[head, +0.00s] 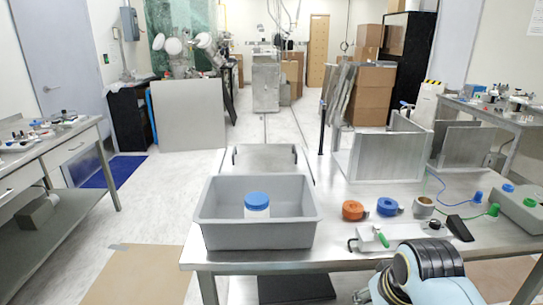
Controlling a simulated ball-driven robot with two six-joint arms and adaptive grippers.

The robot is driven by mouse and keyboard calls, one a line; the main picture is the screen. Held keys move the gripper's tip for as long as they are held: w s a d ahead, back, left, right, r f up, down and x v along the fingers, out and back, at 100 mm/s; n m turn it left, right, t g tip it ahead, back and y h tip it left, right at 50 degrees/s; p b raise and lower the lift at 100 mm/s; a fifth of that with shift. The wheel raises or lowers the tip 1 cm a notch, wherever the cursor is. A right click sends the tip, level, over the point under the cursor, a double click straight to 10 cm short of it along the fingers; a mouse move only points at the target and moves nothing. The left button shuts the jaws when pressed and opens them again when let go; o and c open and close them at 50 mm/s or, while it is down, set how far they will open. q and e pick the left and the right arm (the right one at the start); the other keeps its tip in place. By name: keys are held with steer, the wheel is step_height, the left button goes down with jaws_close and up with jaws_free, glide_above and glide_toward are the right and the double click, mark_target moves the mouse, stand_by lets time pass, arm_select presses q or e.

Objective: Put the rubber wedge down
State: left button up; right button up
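A black wedge-shaped block (460,228), which looks like the rubber wedge, is on the right part of the metal table (340,258), beside a flat metal plate with a green-handled clamp (380,238). It appears to rest on the tabletop, with no fingers visible around it. My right arm shows at the bottom right, at the table's front edge. Small dark metallic parts stick out left of it, low in the picture. I cannot make out the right fingertips or whether they hold anything. My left gripper is not in view.
A grey bin (258,238) holding a blue-lidded white jar (257,207) stands at the table's left. Orange tape (352,210), blue tape (388,207) and a small metal cup (424,207) lie behind the plate. A grey box with colored buttons (518,212) stands at the right.

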step_height(320, 180, down, 16)
steer(key=b, duration=1.4)
steer(key=shift+s+f, duration=0.2)
steer(key=shift+s, duration=0.05)
